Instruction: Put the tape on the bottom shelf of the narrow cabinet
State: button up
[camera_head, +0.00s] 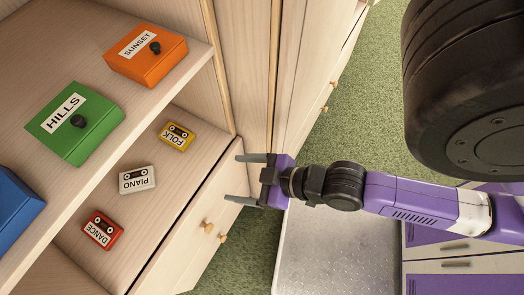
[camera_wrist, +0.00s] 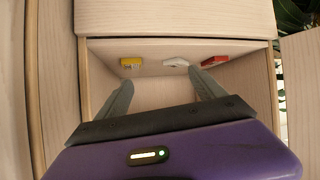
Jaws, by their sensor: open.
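Three cassette tapes lie apart on the lower shelf (camera_head: 150,209) of a pale wooden cabinet: yellow FOLK (camera_head: 177,135), white PIANO (camera_head: 137,180) and red DANCE (camera_head: 102,230). My gripper (camera_head: 234,178) is open and empty at the front edge of this shelf, touching no tape. In the wrist view, my gripper's fingers (camera_wrist: 160,82) point toward the compartment. I cannot tell which cabinet is the narrow one.
The shelf above holds an orange SUNSET box (camera_head: 146,54), a green HILLS box (camera_head: 76,123) and a blue box (camera_head: 15,208). Closed doors with knobs (camera_head: 208,227) are below the tapes. Another wooden cabinet (camera_head: 308,60) stands alongside. Green carpet (camera_head: 365,110) is open beyond.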

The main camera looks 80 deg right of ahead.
jog(key=s+a+r+t, duration=0.2)
jog(key=s+a+r, duration=0.2)
jog(key=r, duration=0.6)
jog(key=shift+s+m+t+y, duration=0.3)
jog(key=shift+s+t+y, duration=0.1)
jog(key=shift+s, duration=0.6)
